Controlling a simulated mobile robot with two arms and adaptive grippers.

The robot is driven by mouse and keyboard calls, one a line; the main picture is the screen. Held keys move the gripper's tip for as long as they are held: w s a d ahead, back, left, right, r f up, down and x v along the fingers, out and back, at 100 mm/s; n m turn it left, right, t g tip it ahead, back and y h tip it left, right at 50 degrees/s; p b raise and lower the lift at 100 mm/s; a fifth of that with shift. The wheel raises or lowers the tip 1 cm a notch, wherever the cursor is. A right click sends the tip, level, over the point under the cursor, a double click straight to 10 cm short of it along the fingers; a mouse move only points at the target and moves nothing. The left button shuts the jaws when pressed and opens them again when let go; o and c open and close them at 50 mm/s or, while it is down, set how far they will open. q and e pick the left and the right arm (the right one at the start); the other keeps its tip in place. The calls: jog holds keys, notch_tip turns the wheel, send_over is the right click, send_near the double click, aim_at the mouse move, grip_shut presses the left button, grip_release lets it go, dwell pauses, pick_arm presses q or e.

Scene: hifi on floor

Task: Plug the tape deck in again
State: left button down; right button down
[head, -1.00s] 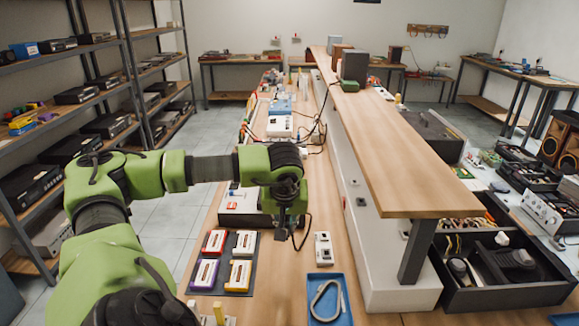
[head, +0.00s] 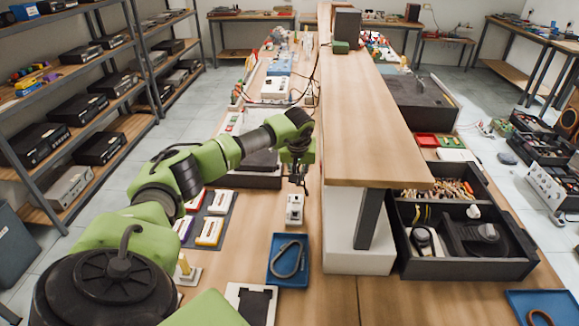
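My arm hides part of this unit. A thin dark piece, perhaps a cord or plug, shows at the gripper's tips; I cannot tell whether the fingers hold it. A small white block (head: 294,210), perhaps a socket, lies on the bench just nearer than the gripper and looks apart from it. My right gripper is not in view.
Several cassettes (head: 210,230) lie on a dark mat left of the white block. A blue tray (head: 270,281) with a grey cable (head: 288,260) lies in front. A raised wooden shelf (head: 365,120) on a dark leg (head: 369,220) bounds the right side. A black organiser (head: 460,262) stands beyond.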

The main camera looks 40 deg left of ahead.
aim_at(297, 185)
pick_arm(q)
jog(key=shift+s+a+f+b, duration=0.15)
jog(key=shift+f+b, duration=0.25)
jog(key=shift+f, duration=0.2)
jog(key=shift+f+b, duration=0.5)
jog(key=shift+f, duration=0.2)
notch_tip(297, 185, down, 2)
jog(key=shift+b, duration=0.65)
jog(key=shift+f, duration=0.15)
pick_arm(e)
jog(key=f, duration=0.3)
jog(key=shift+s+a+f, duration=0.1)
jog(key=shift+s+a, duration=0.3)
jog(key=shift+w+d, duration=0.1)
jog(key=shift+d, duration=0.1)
pick_arm(q)
jog(key=shift+f+b, duration=0.35)
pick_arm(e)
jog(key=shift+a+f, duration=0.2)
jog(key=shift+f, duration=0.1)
pick_arm(q)
jog(key=shift+f+b, duration=0.5)
jog(key=shift+f, duration=0.1)
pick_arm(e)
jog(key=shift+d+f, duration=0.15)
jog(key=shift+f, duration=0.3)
